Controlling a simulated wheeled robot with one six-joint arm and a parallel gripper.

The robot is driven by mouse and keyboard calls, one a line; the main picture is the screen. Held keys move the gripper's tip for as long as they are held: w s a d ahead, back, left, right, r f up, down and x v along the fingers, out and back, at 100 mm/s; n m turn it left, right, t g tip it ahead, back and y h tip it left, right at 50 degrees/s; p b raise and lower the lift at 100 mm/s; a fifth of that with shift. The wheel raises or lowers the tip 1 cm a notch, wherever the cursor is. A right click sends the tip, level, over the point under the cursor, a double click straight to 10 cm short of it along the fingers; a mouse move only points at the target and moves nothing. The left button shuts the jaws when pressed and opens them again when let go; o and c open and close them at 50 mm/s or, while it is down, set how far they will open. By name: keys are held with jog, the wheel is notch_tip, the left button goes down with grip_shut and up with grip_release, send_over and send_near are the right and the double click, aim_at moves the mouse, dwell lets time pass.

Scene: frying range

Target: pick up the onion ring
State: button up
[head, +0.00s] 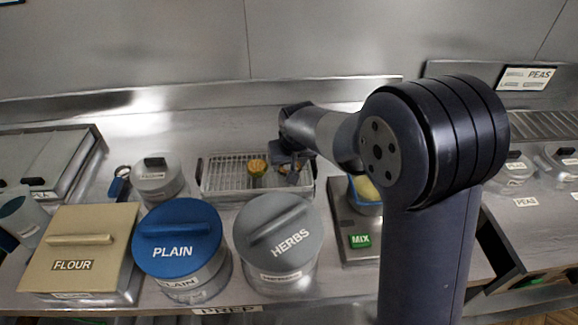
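A wire rack tray (213,178) stands at the middle of the counter in the head view. A golden-brown fried piece (257,167) sits on it; at this size I cannot tell whether it is the onion ring. Another brownish piece (291,177) shows just below my gripper (284,164), partly hidden by it. My gripper is over the right half of the rack, to the right of the golden piece. Its fingers are small and dark here, so I cannot tell whether they are open or touch anything.
In front of the rack stand a grey HERBS bin (278,235), a blue PLAIN bin (180,240) and a tan FLOUR box (78,250). A lidded metal pot (160,178) is left of the rack. A station with a green MIX label (360,241) is to the right. A steel wall runs behind.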

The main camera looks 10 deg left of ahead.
notch_tip(320, 180, up, 10)
jog(key=shift+r+b, duration=0.1)
jog(key=shift+b, duration=0.2)
dwell(0.3)
